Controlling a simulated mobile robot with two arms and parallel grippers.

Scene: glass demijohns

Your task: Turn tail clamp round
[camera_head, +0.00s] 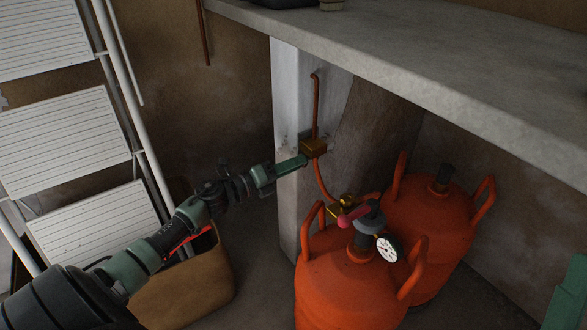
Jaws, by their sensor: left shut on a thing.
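My left gripper (301,160) reaches in from the left, its tip at the lower edge of a brass block (313,147) on the grey pillar. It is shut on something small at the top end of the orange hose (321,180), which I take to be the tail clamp. The fingers hide most of it, so its facing cannot be made out. The hose runs down from the block to a brass regulator (341,210) on the gas bottles. A copper pipe (316,100) rises from the block.
Two orange gas bottles (345,290) with raised handles stand below right, the front one with a round gauge (386,248). A concrete shelf (430,60) overhangs above. White louvred steps (65,135) and a brown bin (190,290) are at left.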

